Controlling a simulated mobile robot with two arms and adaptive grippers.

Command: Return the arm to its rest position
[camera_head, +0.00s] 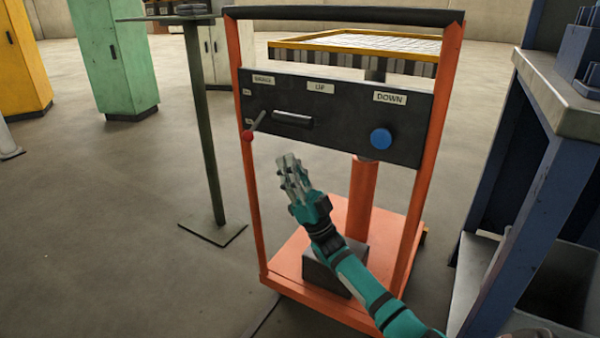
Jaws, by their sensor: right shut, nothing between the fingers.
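My right arm (365,289) is teal with dark bands and reaches up from the lower right. My right gripper (291,172) is shut and empty. It appears in front of the orange lift cart (452,95), just below its dark control panel (345,120). The gap in depth between gripper and panel is hard to tell. The panel has a blue button (381,139) under a DOWN label, a lever with a red knob (248,135) at the left, and a dark handle (292,118). My left gripper is not in view.
A blue-grey workbench (568,110) stands close at the right. A thin green stand (202,130) is left of the cart. Green (115,55) and yellow (22,60) cabinets stand at the back left. The floor at the lower left (110,240) is clear.

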